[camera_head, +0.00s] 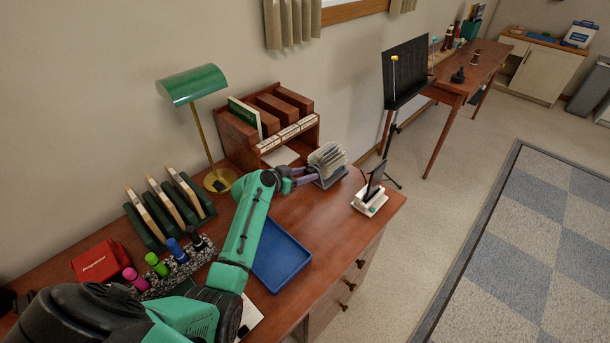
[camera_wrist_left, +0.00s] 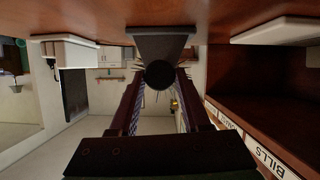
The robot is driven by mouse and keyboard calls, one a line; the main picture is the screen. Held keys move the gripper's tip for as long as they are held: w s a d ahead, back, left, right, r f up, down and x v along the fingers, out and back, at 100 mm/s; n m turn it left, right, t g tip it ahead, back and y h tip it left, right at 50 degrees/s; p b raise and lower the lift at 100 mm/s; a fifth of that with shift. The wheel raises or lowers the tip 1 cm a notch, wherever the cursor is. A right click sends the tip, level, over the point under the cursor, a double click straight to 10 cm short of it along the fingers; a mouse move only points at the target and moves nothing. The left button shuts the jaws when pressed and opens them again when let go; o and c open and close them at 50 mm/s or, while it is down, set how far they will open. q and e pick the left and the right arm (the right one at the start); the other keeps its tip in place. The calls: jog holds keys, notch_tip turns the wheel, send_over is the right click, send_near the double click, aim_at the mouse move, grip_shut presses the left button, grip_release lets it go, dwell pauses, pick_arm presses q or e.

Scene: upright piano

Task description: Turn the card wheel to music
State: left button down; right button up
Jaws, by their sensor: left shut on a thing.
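The card wheel (camera_head: 326,158), a rotary file with pale fanned cards on a grey-blue base, stands at the far end of the desk, beside the wooden sorter. My left gripper (camera_head: 306,174) reaches it from its left side. In the left wrist view, the wheel's dark round knob (camera_wrist_left: 159,75) sits between the tips of my two fingers, which are shut on it. The cards show behind the knob, mostly covered by it and the fingers. Which card section faces up cannot be read. My right gripper is out of view.
The wooden sorter (camera_head: 239,142) has labelled slots; one reads BILLS in the wrist view. A green lamp (camera_head: 193,86), blue tray (camera_head: 282,262), red pouch (camera_head: 99,262) and a small stand with a dark screen (camera_head: 372,194) share the desk.

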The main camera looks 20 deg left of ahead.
pick_arm(q)
jog(key=n+h+b, duration=0.2)
jog(key=shift+w+a+f+n+b, duration=0.1)
jog(key=shift+a+f+n+b, duration=0.1)
jog(key=shift+n+b, duration=0.15)
jog(key=shift+r+n+g+h+b, duration=0.1)
jog(key=shift+n+g+h+b, duration=0.2)
jog(key=shift+n+h+b, duration=0.35)
jog(key=shift+c, duration=2)
grip_release()
jog(key=v, duration=1.4)
jog(key=shift+s+r+b, duration=0.2)
jog(key=shift+s+b, duration=0.05)
jog(key=shift+b, duration=0.2)
